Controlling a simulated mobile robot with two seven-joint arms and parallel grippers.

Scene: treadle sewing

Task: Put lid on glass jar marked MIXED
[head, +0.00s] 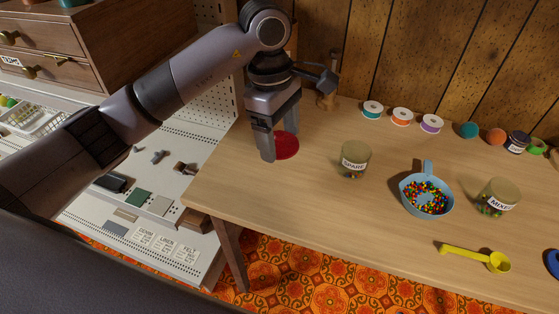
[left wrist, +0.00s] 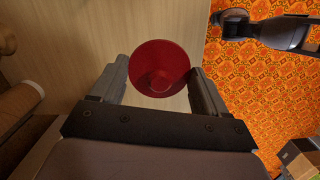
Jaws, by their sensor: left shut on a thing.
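My left gripper (head: 282,142) is shut on a round red lid (head: 287,146) near the table's left end. I cannot tell whether the lid touches the table. The glass jar marked MIXED (head: 486,205) stands upright at the right of the table, well apart from my left gripper. Its label is partly turned, and small coloured pieces show inside.
A glass jar marked SPARE (head: 350,171) and a blue scoop-like bowl of coloured beads (head: 407,203) stand between the lid and the MIXED jar. A yellow spoon (head: 470,254) lies in front. Several spools, including a teal-centred one (head: 372,109), line the back. The table's front-left is clear.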

